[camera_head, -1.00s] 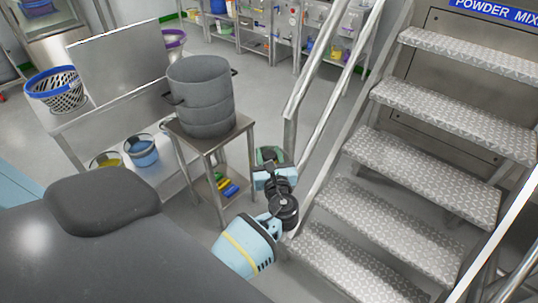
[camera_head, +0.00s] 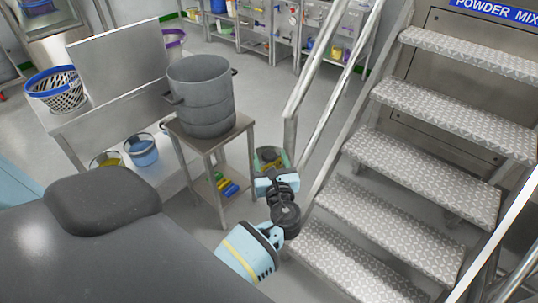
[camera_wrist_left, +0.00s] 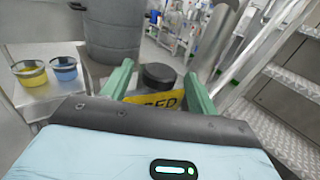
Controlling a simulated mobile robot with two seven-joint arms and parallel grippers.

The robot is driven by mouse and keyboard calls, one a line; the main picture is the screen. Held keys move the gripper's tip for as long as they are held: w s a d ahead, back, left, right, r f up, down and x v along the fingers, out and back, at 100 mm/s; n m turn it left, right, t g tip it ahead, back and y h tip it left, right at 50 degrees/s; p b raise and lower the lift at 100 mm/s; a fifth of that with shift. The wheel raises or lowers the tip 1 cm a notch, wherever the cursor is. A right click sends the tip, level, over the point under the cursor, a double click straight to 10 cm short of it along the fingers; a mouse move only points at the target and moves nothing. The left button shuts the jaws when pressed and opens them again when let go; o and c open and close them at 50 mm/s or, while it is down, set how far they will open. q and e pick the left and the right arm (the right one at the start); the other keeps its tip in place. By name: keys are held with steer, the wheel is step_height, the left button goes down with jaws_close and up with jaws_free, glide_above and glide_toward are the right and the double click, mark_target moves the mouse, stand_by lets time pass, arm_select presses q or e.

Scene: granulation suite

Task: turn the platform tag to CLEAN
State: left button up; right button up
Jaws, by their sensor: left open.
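A yellow tag (camera_wrist_left: 155,100) with black letters, of which "SED" can be read, shows between the fingers in the left wrist view. A dark round knob or cap (camera_wrist_left: 159,74) sits just above it. My left gripper (camera_head: 270,158) is open beside the stair rail in the head view. In the left wrist view its two green fingers (camera_wrist_left: 159,92) stand on either side of the tag and knob, and I cannot tell whether they touch. The tag's lower part is hidden behind the gripper body. My right gripper is not in view.
Metal platform stairs (camera_head: 420,165) with handrails (camera_head: 325,75) rise close on the right. A small steel table (camera_head: 190,138) with a grey pot (camera_head: 202,98) stands to the left of the gripper. Open floor lies behind.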

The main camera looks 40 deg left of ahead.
arm_select(q)
steer(key=v, duration=0.5)
steer(key=shift+s+d, duration=0.2)
steer(key=shift+s, duration=0.05)
